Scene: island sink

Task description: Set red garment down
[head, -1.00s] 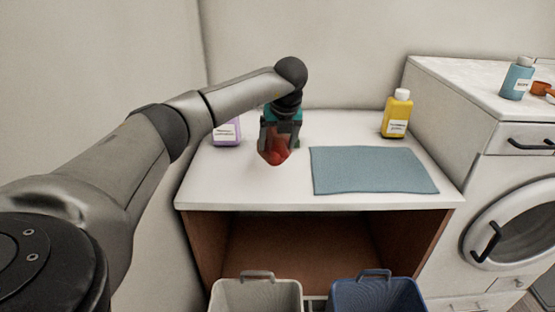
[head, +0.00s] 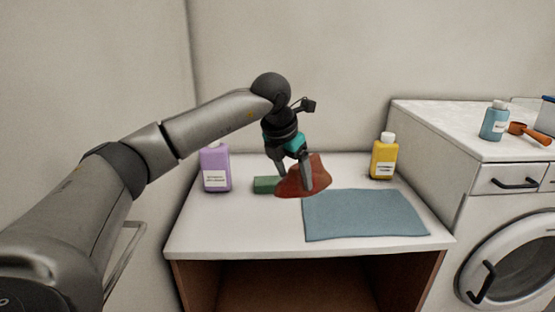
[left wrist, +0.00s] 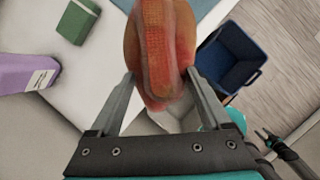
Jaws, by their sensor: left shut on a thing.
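The red garment (head: 305,178) is a bunched, drooping cloth held in my left gripper (head: 296,180). In the head view it hangs over or close to the white tabletop, by the back left corner of the blue mat; I cannot tell whether it touches. In the left wrist view the garment (left wrist: 162,45) stands between the two fingers (left wrist: 165,85), pinched into a fold. The blue mat (head: 365,215) lies flat on the table, and its corner shows in the left wrist view.
A green block (head: 265,185) lies left of the garment. A purple bottle (head: 215,168) stands at the back left and a yellow bottle (head: 384,158) at the back right. A washing machine (head: 510,255) adjoins on the right. The table's front left (head: 230,225) is clear.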

